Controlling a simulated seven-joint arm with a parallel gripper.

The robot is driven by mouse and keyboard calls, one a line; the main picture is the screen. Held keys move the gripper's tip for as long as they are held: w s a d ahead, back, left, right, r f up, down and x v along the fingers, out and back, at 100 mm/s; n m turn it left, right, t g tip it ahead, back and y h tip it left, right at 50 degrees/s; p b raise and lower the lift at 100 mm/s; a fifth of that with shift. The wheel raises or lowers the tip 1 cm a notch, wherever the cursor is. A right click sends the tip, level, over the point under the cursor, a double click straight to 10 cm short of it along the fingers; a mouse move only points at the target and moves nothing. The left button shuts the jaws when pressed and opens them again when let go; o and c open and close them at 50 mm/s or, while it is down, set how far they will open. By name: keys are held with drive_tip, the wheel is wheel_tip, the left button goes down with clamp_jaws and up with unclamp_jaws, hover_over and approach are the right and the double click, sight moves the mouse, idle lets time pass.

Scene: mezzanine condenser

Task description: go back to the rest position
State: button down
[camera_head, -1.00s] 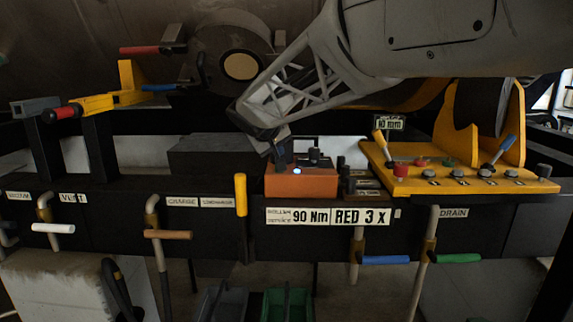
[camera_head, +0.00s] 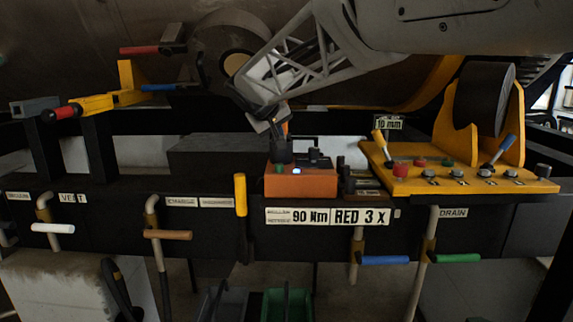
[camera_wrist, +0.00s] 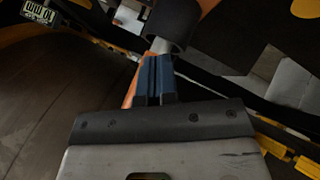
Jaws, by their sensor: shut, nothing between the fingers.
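My gripper (camera_head: 276,131) is above the left part of an orange box (camera_head: 305,186) on the dark bench, at the end of my pale lattice arm link. Its fingers are small and dark in the head view. In the wrist view, my gripper's blue fingers (camera_wrist: 156,80) are together with nothing held between them. A dark upright piece (camera_head: 281,152) stands on the orange box just below the gripper. An orange part shows close beside the fingers in the wrist view; I cannot tell whether it touches them.
A yellow panel (camera_head: 405,184) with knobs and levers lies to the right. Yellow bars with a red-ended handle (camera_head: 66,112) stand at the left. Coloured valve handles, including a blue one (camera_head: 386,260), line the bench front. A large rounded tank (camera_head: 60,40) fills the back.

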drive_tip(key=shift+r, duration=0.5)
drive_tip(key=shift+d, duration=0.1)
drive_tip(key=s+d+f+m+g, duration=0.1)
drive_tip(key=s+d+f+g, duration=0.1)
drive_tip(key=s+d+f, duration=0.55)
drive_tip(key=s+d+f+m+g, duration=0.2)
drive_tip(key=s+d, duration=0.7)
drive_tip(key=s, duration=0.5)
drive_tip(key=s+d+f+m+y, duration=0.1)
drive_tip(key=s+d+f, duration=0.1)
drive_tip(key=s+f, duration=0.2)
drive_tip(key=s+d+f+g+y, duration=0.1)
drive_tip(key=s+f, duration=0.4)
drive_tip(key=s, duration=0.6)
drive_tip(key=s+d+f+m+g, duration=0.1)
drive_tip(key=s+d+f, duration=0.2)
drive_tip(key=s+f, duration=0.2)
drive_tip(key=s, duration=0.3)
drive_tip(key=shift+d+m+y, duration=0.3)
drive_tip(key=shift+y, duration=0.1)
